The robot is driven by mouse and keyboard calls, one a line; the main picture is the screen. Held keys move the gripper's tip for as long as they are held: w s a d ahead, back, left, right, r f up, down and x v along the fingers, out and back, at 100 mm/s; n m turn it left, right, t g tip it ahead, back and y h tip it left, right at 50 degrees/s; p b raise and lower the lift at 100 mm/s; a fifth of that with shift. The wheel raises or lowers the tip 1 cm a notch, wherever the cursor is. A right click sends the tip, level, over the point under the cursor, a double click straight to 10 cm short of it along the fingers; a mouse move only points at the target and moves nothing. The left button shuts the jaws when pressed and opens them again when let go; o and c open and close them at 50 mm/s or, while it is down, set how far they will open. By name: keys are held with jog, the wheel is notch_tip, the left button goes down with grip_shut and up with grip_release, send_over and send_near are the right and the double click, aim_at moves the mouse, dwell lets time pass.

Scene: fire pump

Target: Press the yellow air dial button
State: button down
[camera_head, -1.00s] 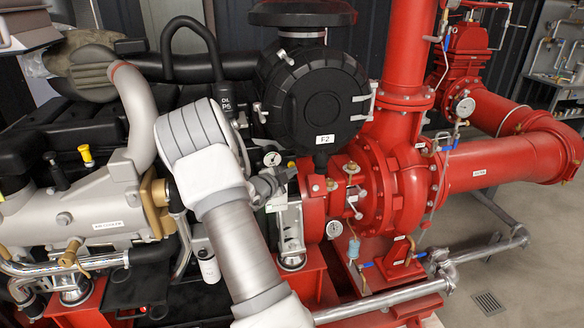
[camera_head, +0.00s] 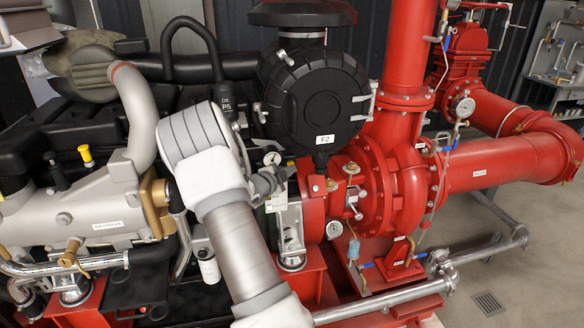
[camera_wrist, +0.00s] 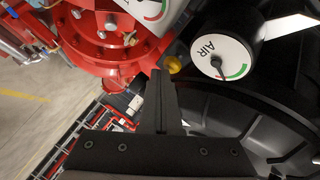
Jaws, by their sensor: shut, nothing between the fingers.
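The yellow button (camera_wrist: 174,64) shows in the wrist view just left of the white AIR dial (camera_wrist: 222,57), which has a black needle and a green arc. My gripper (camera_wrist: 159,74) is shut and empty. Its dark fingertips appear just left of and below the button in the picture; I cannot tell whether they touch it. In the head view the small white dial (camera_head: 272,158) sits below the round black housing, with my arm in front to its left. The fingertips are hard to make out there.
The round black housing (camera_head: 318,95) stands above the dial. The red pump casing (camera_head: 385,185) is close on the right, with thin pipes and valves. The grey engine block (camera_head: 95,215) is on the left. Open floor lies at the far right.

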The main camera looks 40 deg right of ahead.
jog(key=shift+w, duration=0.1)
dwell(0.5)
jog(key=shift+s+a+b, duration=0.25)
jog(key=shift+s+b, duration=0.05)
jog(key=shift+s, duration=0.2)
jog(key=shift+s+a+b, duration=0.2)
jog(key=shift+s+b, duration=0.05)
jog(key=shift+s, duration=0.2)
jog(key=s+a+b, duration=0.1)
jog(key=s, duration=0.1)
jog(key=s+a+b, duration=0.1)
jog(key=s, duration=0.1)
jog(key=shift+s+a, duration=0.2)
dwell(0.6)
